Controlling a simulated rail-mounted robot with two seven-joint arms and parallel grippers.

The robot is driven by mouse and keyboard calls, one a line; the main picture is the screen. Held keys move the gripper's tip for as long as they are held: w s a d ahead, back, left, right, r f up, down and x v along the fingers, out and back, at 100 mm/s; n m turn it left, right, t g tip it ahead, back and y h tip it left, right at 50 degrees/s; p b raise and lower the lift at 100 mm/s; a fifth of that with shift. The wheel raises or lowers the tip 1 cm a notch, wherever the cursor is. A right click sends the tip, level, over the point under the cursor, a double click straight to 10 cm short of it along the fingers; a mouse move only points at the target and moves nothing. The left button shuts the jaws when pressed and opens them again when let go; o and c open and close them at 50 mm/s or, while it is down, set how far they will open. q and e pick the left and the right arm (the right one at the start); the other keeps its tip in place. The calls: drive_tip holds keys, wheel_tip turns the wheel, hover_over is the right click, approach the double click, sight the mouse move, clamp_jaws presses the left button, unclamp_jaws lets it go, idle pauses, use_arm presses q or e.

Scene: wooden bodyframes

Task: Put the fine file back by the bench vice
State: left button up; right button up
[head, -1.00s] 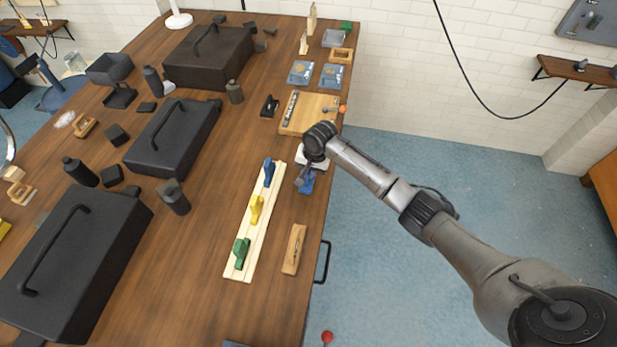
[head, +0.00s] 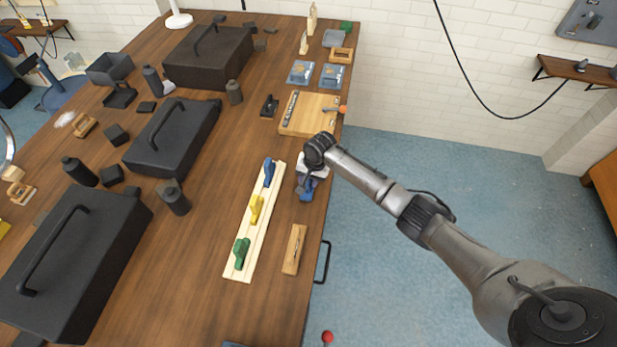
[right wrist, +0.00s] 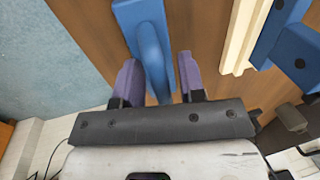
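My right gripper (head: 308,190) is over the bench's right edge, beside the cream strip (head: 237,274). In the right wrist view its two purple fingers (right wrist: 160,82) are apart. A blue tool (right wrist: 140,18) with a flat slab and a rounded handle lies between and beyond them, with gaps on both sides. I cannot tell whether it is the fine file. The strip carries a blue (head: 268,172), a yellow (head: 256,209) and a green tool (head: 242,253). A red knob (head: 327,337) shows at the bottom edge; I cannot tell whether it belongs to the vice. My left gripper is out of view.
A wooden block tool (head: 294,249) lies right of the strip. A wooden board (head: 309,122) is farther back. Black cases (head: 70,270) and dark bottles (head: 174,200) fill the left side. Bare bench top lies between them and the strip.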

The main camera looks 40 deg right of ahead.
drive_tip(key=shift+o, duration=0.2)
wheel_tip(320, 180, up, 12)
drive_tip(key=s+d+p, duration=0.1)
drive_tip(key=s, duration=0.1)
drive_tip(key=s+a+f+n, duration=0.45)
drive_tip(key=s+a, duration=0.25)
drive_tip(key=s, duration=0.2)
drive_tip(key=s+a+f+n, duration=0.3)
drive_tip(key=s+a+f, duration=0.3)
drive_tip(key=s, duration=0.3)
drive_tip(key=s+a+r+n+t, duration=0.1)
drive_tip(key=s+n, duration=0.1)
drive_tip(key=s, duration=0.6)
drive_tip(key=s+a+r+n+h, duration=0.1)
drive_tip(key=s+r+n, duration=0.1)
drive_tip(key=s, duration=0.7)
drive_tip(key=shift+a+r+n+t, duration=0.2)
drive_tip(key=shift+n+t, duration=0.15)
drive_tip(key=shift+t, duration=0.05)
